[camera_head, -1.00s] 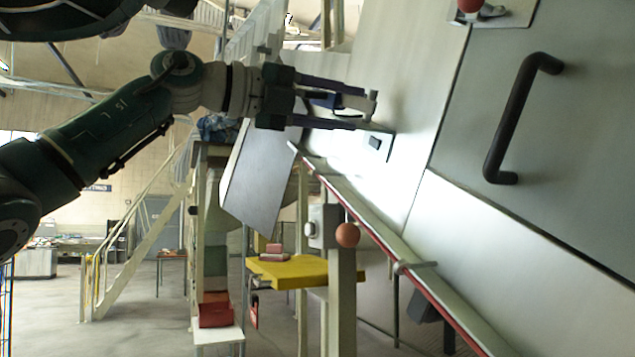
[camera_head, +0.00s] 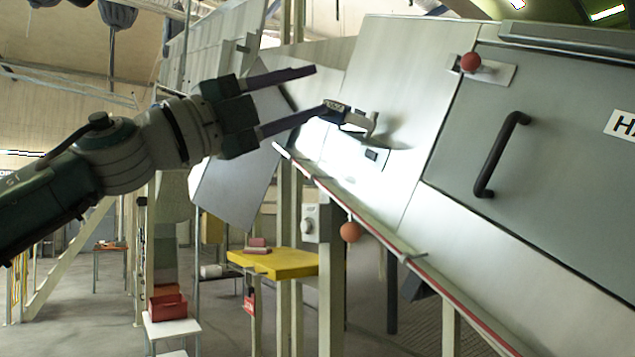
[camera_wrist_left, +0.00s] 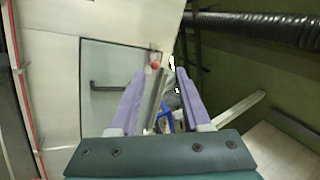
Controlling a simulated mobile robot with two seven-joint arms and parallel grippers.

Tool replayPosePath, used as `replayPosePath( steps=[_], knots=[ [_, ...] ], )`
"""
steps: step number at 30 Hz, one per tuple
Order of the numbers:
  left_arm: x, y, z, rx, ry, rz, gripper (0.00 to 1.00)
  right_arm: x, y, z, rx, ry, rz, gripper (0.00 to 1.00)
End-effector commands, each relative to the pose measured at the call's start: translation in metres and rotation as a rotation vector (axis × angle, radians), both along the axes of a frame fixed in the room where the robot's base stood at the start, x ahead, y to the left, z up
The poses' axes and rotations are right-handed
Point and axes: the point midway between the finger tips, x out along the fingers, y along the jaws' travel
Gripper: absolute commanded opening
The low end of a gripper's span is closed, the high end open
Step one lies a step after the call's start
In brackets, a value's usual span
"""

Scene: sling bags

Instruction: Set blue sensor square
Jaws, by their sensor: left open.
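The blue sensor (camera_head: 335,107) is a small dark blue block with a light front, on a pale bracket (camera_head: 361,122) that stands out from the sloping metal panel (camera_head: 405,90). Whether it sits square is too small to tell. My left gripper (camera_head: 318,91) is open and empty to the left of the sensor. Its lower fingertip is close to the sensor in the picture; I cannot tell if they touch. In the left wrist view, the open purple fingers (camera_wrist_left: 161,72) frame a blue part (camera_wrist_left: 164,116) and a grey bar, partly hidden by the gripper body. My right gripper is not in view.
A dark handle (camera_head: 502,155) and a red ball knob (camera_head: 470,62) stand out from the panel on the right. A red-edged rail (camera_head: 400,255) runs along its lower edge. A yellow shelf (camera_head: 285,263) is below. Open space lies left of the panel.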

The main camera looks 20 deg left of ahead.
Motion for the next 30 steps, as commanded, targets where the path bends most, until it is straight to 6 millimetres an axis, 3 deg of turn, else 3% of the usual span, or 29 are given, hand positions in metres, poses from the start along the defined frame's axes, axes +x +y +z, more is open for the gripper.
replayPosePath(
  steps=[5,15,24,30],
  knots=[
    [-0.006,0.006,-0.012,-0.283,0.056,0.034,0.47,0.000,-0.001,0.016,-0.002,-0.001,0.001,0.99],
    [-0.013,0.040,-0.069,-0.682,0.261,0.203,0.47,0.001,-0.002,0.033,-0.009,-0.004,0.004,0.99],
    [-0.022,0.054,-0.111,-0.836,0.402,0.314,0.47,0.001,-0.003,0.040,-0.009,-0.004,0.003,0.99],
    [-0.025,0.058,-0.123,-0.871,0.442,0.345,0.47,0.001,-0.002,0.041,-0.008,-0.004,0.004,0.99]
  ],
)
